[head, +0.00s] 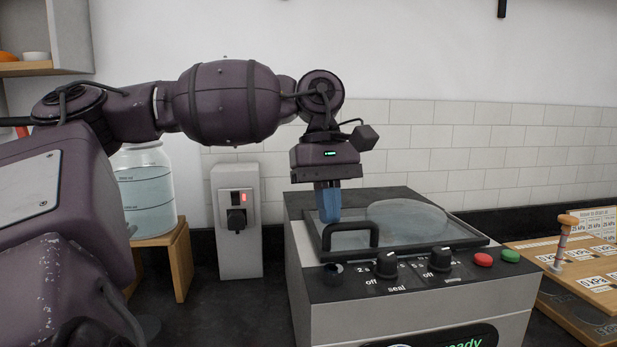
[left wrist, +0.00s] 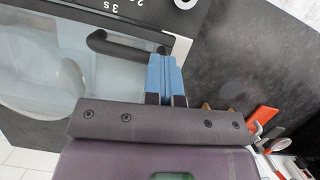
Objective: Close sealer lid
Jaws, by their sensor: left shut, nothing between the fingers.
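The sealer (head: 408,290) is a grey box with a dark top, knobs and a lit display. Its lid (head: 445,240) is a clear panel with a dark frame and a black handle (head: 352,230) at the front left. The lid lies flat or nearly flat on the top; I cannot tell whether a small gap is left. My left gripper (head: 329,220) points down with its blue fingers shut and empty, just behind the handle's left end. In the left wrist view the fingers (left wrist: 165,60) show beside the handle (left wrist: 115,45); contact is unclear. My right gripper is out of view.
A red button (head: 482,259) and a green button (head: 510,256) are at the sealer's front right. A switch box (head: 238,245) and a glass jar (head: 148,200) on a wooden stand (head: 180,262) are to the left. A wooden board (head: 575,262) with a lever is to the right.

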